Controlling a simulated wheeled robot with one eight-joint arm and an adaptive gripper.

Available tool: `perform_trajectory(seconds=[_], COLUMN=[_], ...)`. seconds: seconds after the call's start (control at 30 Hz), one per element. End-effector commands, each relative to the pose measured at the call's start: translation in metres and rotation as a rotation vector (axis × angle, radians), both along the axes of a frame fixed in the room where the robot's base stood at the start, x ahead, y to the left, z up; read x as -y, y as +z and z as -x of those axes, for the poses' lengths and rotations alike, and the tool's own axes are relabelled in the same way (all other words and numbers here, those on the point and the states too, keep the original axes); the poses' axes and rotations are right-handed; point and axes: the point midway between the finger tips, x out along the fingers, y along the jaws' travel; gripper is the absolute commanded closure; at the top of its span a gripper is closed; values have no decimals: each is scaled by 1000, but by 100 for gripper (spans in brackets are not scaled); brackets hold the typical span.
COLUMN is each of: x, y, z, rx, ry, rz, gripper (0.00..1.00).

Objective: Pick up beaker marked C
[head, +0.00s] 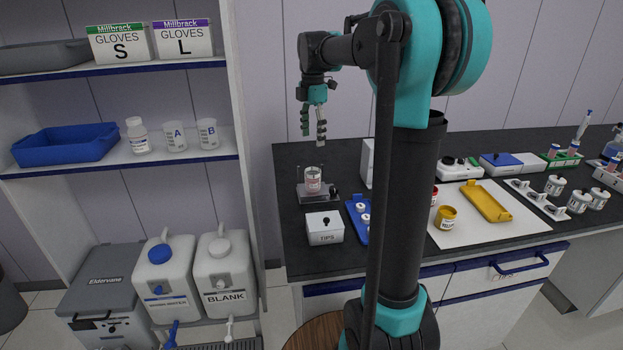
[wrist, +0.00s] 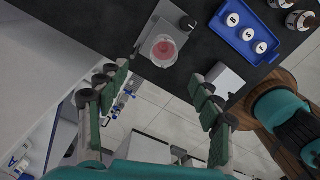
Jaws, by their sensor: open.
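Beakers marked A (head: 175,137) and B (head: 208,134) stand on the middle shelf at the left. A third beaker (head: 313,180), with pink contents, stands on a small plate device (head: 318,196) at the bench's left end. I cannot read a letter C on it. In the wrist view the same beaker (wrist: 163,50) is seen from above, beyond the fingertips. My gripper (head: 313,137) is above this beaker, pointing down, open and empty, apart from it. In the wrist view the two fingers of my gripper (wrist: 158,78) are spread wide.
A white TIPS box (head: 324,227) and a blue tray (head: 358,218) with white-capped vials are near the beaker. A yellow tray (head: 486,201) and jars stand further right. My arm hides part of the bench. The space above the beaker looks clear.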

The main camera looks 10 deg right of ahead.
Motion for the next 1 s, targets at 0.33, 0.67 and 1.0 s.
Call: perform_trajectory(seconds=[0.33,0.67,1.0], x=[0,0,2], y=[-70,-106,-146], z=[1,1,8], rx=[1,1,1], ry=[-3,-4,-4], rz=[0,0,0], gripper=[34,34,34])
